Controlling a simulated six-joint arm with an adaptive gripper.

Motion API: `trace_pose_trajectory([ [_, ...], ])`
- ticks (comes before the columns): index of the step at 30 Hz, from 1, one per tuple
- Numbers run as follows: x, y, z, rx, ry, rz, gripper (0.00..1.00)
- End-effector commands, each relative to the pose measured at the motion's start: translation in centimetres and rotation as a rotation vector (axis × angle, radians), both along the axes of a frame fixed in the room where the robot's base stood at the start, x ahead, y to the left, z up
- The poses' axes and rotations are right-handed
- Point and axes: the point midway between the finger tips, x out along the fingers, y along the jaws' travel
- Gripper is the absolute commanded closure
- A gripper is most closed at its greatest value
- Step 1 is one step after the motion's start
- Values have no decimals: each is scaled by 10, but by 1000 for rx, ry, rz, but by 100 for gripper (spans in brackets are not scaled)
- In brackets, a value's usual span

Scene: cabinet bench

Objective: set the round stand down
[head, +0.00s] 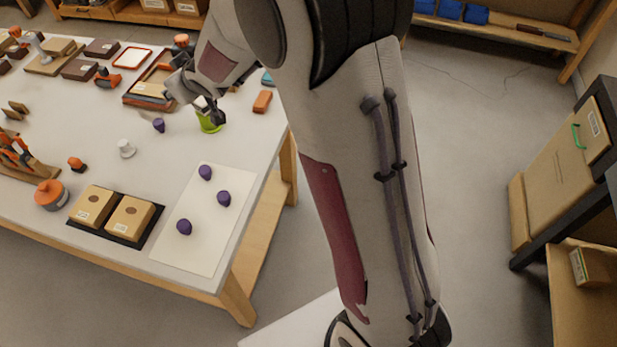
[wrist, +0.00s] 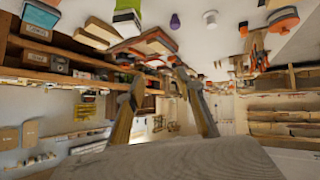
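My gripper (head: 214,112) is over the table near its far right edge. In the wrist view its two fingers (wrist: 163,88) stand apart, and I see nothing held between them. A lime-green object (head: 209,123) is right below the fingertips in the head view, partly hidden by them. A lime-green piece (wrist: 127,16) also shows at the top left of the wrist view, away from the fingers. I cannot tell for sure which object is the round stand. A round orange object (head: 51,194) stands at the table's left.
Purple pieces (head: 205,173) lie on and near a white sheet (head: 212,237). A small white piece (head: 126,149) and an orange block (head: 262,102) are nearby. Two cardboard boxes (head: 93,205) sit in a black tray. Tools and trays crowd the far left.

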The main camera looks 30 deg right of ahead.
Motion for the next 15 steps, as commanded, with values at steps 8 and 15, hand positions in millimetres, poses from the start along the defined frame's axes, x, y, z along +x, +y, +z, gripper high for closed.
trace_pose_trajectory([
  [8, -49, -39, 43, -29, 45, -105, 64],
  [15, -99, -66, 69, -39, 95, -185, 64],
])
